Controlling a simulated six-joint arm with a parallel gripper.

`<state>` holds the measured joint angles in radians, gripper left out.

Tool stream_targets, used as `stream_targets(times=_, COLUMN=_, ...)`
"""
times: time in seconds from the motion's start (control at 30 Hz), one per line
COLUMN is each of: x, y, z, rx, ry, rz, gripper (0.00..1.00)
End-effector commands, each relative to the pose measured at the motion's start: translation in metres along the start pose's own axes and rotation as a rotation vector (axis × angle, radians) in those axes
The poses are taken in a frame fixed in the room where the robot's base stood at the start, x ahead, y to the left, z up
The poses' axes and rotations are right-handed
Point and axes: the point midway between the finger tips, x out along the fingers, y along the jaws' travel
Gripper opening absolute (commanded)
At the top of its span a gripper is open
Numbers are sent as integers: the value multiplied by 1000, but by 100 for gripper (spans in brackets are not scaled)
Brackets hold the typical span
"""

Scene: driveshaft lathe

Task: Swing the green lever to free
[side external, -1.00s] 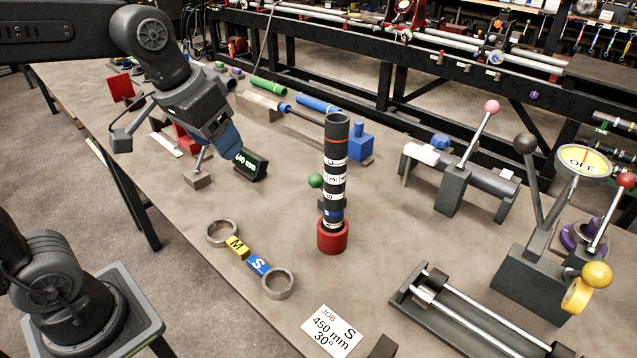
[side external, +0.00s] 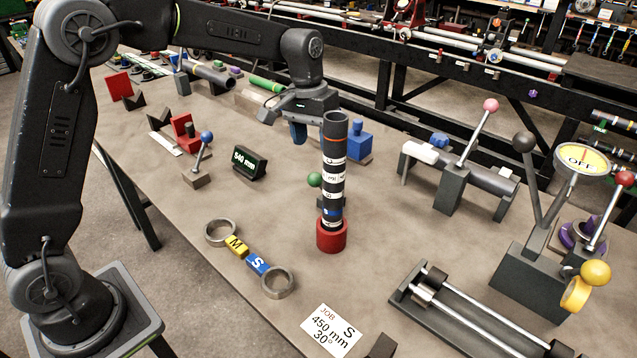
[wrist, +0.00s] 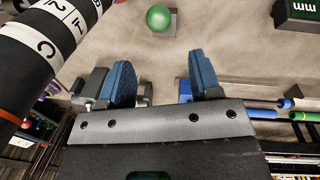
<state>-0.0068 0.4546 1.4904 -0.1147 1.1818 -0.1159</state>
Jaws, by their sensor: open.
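The green lever's round knob (side external: 314,180) shows just left of the upright black tube, which hides part of the lever. In the wrist view the green knob (wrist: 158,18) sits over a small grey base (wrist: 165,28), beyond my fingertips and between their lines. My gripper (side external: 299,130) is behind and left of the tube's top, pointing down. In the wrist view my gripper (wrist: 160,82) has its two blue fingers well apart with nothing between them. It does not touch the green knob.
The black tube (side external: 335,165) stands upright in a red cup (side external: 332,236), close beside the green knob; it also shows at the wrist view's left (wrist: 35,50). A 540 mm display (side external: 250,162) and blue-knobbed lever (side external: 206,138) stand left. A blue block (side external: 360,141) is behind the tube.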

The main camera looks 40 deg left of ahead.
Motion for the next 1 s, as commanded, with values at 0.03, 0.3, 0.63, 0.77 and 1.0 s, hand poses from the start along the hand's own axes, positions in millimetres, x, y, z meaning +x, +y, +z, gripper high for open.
stream_targets(times=0.03, x=11, y=0, z=1, rx=1, ry=-6, rz=-1, gripper=58)
stream_targets(times=0.3, x=67, y=0, z=1, rx=1, ry=-6, rz=0, gripper=58)
stream_targets(times=0.63, x=108, y=0, z=1, rx=2, ry=-1, rz=1, gripper=58)
stream_targets(times=0.77, x=112, y=0, z=1, rx=2, ry=0, rz=1, gripper=58)
stream_targets(times=1.0, x=112, y=0, z=1, rx=2, ry=0, rz=1, gripper=57)
